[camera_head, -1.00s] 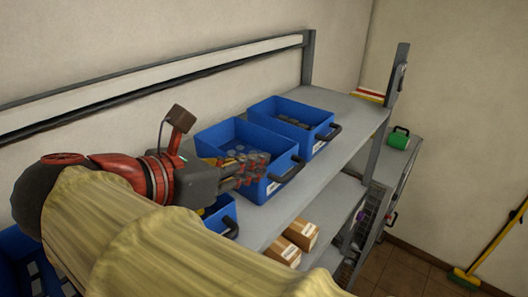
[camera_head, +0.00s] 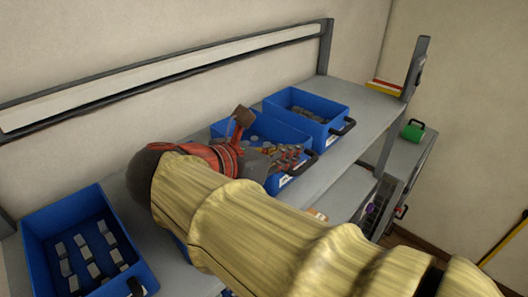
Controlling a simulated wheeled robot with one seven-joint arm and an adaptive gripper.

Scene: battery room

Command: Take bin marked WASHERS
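Several blue bins with dark front handles stand on a grey shelf, and I cannot read a WASHERS mark on any. The middle bin (camera_head: 228,127) holds small round pieces. The far bin (camera_head: 334,107) holds grey pieces, and the near left bin (camera_head: 37,232) holds rows of grey blocks. My gripper (camera_head: 294,159) is at the front right of the middle bin, by its handle (camera_head: 306,165) and a pale label. Whether it touches the bin is unclear. My arm hides much of that bin's front, and the state of the fingers is too small to tell.
The shelf (camera_head: 375,109) has free room right of the far bin, up to a grey post (camera_head: 416,70). A green container (camera_head: 413,131) sits on a lower surface beyond. A wall rail (camera_head: 170,75) runs behind the bins.

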